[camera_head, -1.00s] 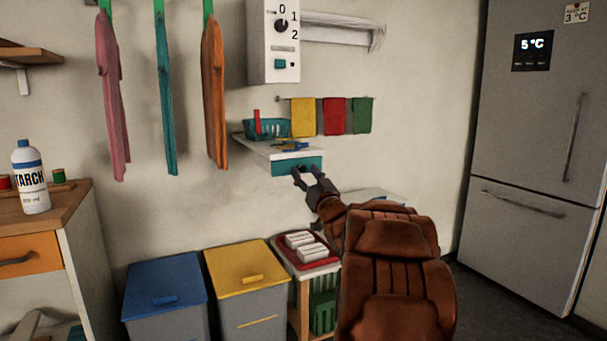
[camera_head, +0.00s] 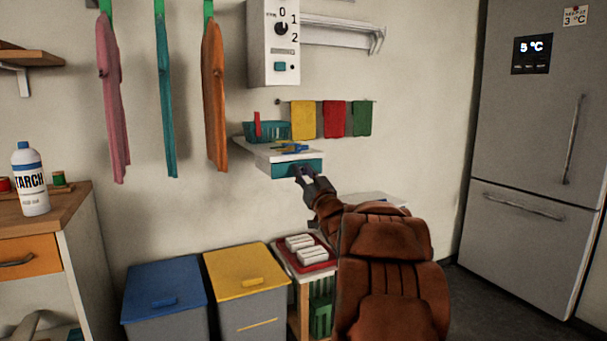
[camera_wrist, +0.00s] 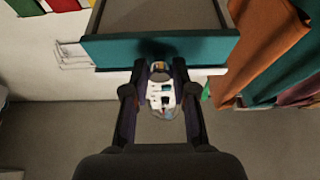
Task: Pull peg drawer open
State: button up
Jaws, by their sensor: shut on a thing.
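The peg drawer has a teal front (camera_head: 291,170) below a small white wall shelf (camera_head: 246,147). My gripper (camera_head: 303,174) reaches up from the lower right and touches the front. In the wrist view the teal front (camera_wrist: 120,50) spans the top, with a grey surface framed by pale edges beyond it. There my gripper (camera_wrist: 160,76) has its two dark fingers against the front, shut on a small handle (camera_wrist: 158,68) at its middle. The handle is mostly hidden in both views. How far the drawer stands out is hard to tell.
A teal basket (camera_head: 268,131) and small pegs (camera_head: 290,147) sit on the shelf. Garments (camera_head: 214,95) hang to the left, towels (camera_head: 334,118) to the right. Blue (camera_head: 163,287) and yellow (camera_head: 246,269) bins stand below. The air before the drawer holds only my arm.

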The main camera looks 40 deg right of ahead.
grip_shut()
jog(key=shift+s, duration=0.1)
